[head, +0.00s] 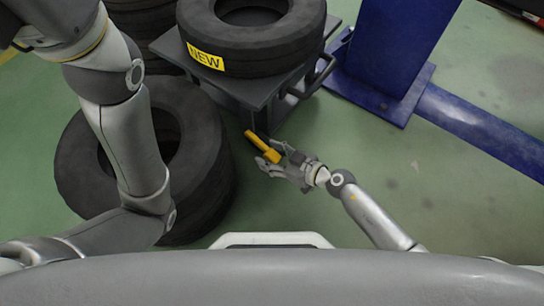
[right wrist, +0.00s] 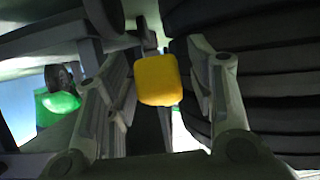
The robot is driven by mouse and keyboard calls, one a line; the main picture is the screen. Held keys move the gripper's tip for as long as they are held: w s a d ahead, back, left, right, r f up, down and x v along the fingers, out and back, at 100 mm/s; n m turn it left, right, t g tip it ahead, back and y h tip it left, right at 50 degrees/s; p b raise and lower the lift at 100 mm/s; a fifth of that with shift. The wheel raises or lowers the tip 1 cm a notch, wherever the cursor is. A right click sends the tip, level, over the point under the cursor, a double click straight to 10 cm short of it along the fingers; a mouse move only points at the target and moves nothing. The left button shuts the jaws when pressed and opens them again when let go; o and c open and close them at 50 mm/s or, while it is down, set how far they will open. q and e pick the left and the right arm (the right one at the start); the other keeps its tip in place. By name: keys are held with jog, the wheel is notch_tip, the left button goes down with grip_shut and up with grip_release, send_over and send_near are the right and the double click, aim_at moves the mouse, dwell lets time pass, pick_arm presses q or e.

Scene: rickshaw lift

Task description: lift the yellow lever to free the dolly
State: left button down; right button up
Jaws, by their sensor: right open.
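The yellow lever (head: 259,142) sticks out low at the front corner of the dark dolly (head: 262,92) in the head view. My right gripper (head: 272,156) is at the lever's near end, with its fingers open around it. In the right wrist view, the lever's blocky yellow end (right wrist: 158,80) lies between the two spread fingers of the right gripper (right wrist: 160,62), with gaps on both sides. The fingers are apart from it there. My left arm crosses the left side of the head view, but its gripper is out of view.
A tyre with a yellow NEW label (head: 250,35) lies on the dolly. Stacked tyres (head: 205,150) stand on the floor left of the lever. A blue post (head: 395,45) with a base rises at the right. Green floor (head: 440,190) is clear at the right.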

grip_shut()
dwell(0.3)
